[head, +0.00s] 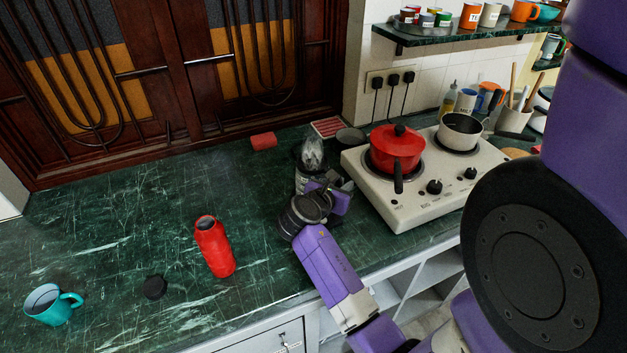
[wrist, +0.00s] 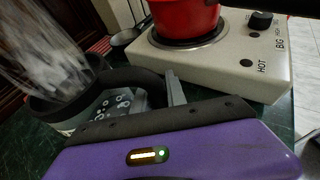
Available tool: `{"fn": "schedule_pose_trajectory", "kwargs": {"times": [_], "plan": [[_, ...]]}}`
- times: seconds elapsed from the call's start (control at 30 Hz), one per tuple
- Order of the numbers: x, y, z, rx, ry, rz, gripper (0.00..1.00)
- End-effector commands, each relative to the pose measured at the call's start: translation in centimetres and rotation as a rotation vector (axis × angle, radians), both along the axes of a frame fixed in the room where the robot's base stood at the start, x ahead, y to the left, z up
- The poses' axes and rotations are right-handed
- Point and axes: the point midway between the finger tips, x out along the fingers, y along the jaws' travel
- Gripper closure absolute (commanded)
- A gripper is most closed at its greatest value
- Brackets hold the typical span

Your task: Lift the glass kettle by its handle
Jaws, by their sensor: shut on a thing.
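The glass kettle (head: 312,152) has a clear glass body and dark parts. It stands upright near the left side of the stove, partly hidden behind my arm. In the wrist view its glass body (wrist: 45,62) fills the left edge, and its black handle (wrist: 135,78) curves toward my gripper. My gripper (head: 338,195) is at the kettle's handle side and shut on the handle. A grey finger also shows in the wrist view (wrist: 174,88). I cannot tell whether the kettle's bottom touches the counter.
The white stove (head: 428,200) close on the right carries a red pot (head: 396,152) and a white saucepan (head: 460,132). A red bottle (head: 214,248), a black cap (head: 154,287) and a teal mug (head: 52,305) stand on the left counter. The back-left counter is clear.

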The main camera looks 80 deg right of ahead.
Motion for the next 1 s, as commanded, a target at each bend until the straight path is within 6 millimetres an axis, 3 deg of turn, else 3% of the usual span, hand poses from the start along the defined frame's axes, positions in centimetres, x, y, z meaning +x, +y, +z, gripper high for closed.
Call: {"fn": "schedule_pose_trajectory", "kwargs": {"times": [0.67,0.87,1.0], "plan": [[0.0,-0.1,0.3,-0.004,-0.002,0.000,1.00],[0.1,-0.1,1.6,-0.006,-0.003,0.001,1.00],[0.1,-0.1,3.9,-0.008,-0.006,0.001,1.00]]}}
